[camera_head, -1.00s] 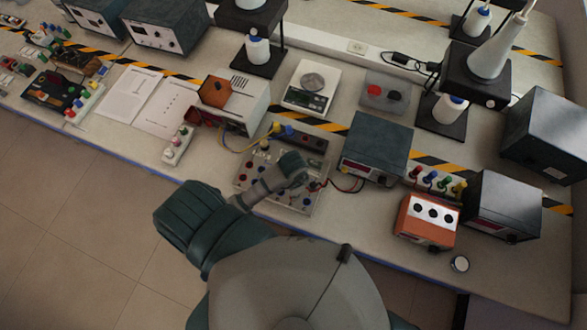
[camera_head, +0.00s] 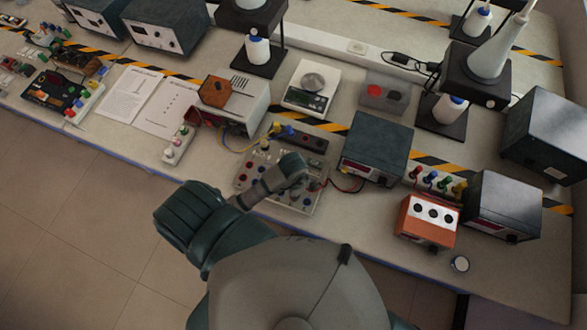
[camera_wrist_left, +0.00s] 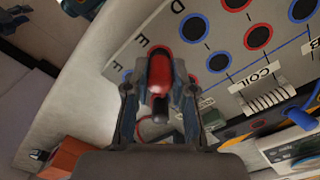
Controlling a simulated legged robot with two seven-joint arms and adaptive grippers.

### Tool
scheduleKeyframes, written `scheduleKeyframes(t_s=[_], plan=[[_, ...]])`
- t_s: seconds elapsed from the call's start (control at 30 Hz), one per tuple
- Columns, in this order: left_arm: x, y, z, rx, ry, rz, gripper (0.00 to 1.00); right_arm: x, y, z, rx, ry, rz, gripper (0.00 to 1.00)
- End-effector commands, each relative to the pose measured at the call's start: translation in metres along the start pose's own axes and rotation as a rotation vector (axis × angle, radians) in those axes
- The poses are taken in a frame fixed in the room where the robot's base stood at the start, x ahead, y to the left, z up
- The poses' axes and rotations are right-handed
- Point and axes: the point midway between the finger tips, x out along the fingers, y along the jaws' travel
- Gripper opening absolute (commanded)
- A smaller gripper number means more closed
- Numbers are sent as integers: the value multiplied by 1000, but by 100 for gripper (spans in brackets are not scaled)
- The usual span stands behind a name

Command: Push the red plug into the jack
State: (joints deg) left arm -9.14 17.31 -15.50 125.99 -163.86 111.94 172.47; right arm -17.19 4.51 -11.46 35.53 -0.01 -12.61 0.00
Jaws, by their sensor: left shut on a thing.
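The red plug (camera_wrist_left: 160,74) is between the fingers of my left gripper (camera_wrist_left: 160,92) in the left wrist view. The gripper is shut on it, and a dark tip shows at its near end. The plug lies over the white jack panel (camera_wrist_left: 108,52) beside the printed letter E. It covers the spot behind it, so I cannot tell how deep it sits in a jack. Other jacks with red and blue rings (camera_wrist_left: 258,37) are apart from it. In the head view, my left gripper (camera_head: 296,172) is over the panel (camera_head: 262,190). My right gripper is not in view.
A grey power supply (camera_head: 378,140) with red and black leads stands right of the panel. An orange box (camera_head: 428,220) and a dark box (camera_head: 503,205) stand further right. A box with an orange block (camera_head: 216,92) is behind left.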

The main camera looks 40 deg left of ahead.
Motion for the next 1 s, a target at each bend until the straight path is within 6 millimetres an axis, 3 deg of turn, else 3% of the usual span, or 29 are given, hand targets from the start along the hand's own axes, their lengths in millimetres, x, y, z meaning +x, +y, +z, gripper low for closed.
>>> scheduleKeyframes(t_s=[0.83,0.87,0.93,1.0], plan=[[13,0,0,2,0,0,0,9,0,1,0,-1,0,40],[12,0,0,2,0,0,32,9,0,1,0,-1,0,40],[12,0,0,2,0,0,49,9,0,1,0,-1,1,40],[12,0,0,2,0,0,53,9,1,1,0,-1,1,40]])
